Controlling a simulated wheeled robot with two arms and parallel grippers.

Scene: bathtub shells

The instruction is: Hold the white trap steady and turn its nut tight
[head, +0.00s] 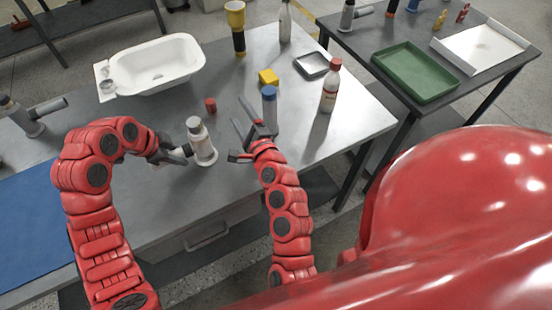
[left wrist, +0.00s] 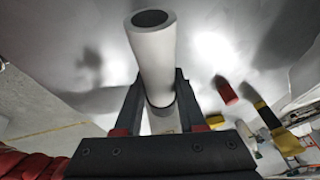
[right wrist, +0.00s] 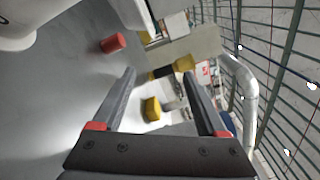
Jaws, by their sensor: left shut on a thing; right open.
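The white trap (head: 203,151) stands upright on the grey table in the head view. My left gripper (head: 180,152) is shut on its side pipe from the left. In the left wrist view, the white pipe (left wrist: 153,62) with its dark open end passes between the fingers (left wrist: 161,92). The nut cannot be clearly told apart from the trap's upper part at this size. My right gripper (head: 242,110) is open and empty, to the right of the trap and apart from it. In the right wrist view its fingers (right wrist: 162,85) are spread with nothing between them.
A blue-capped bottle (head: 269,110) stands close by my right gripper. A red cylinder (head: 210,105) and a yellow block (head: 268,77) lie behind the trap. A white basin (head: 186,52) is at the back left, a red-capped bottle (head: 330,88) to the right. The table's front is clear.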

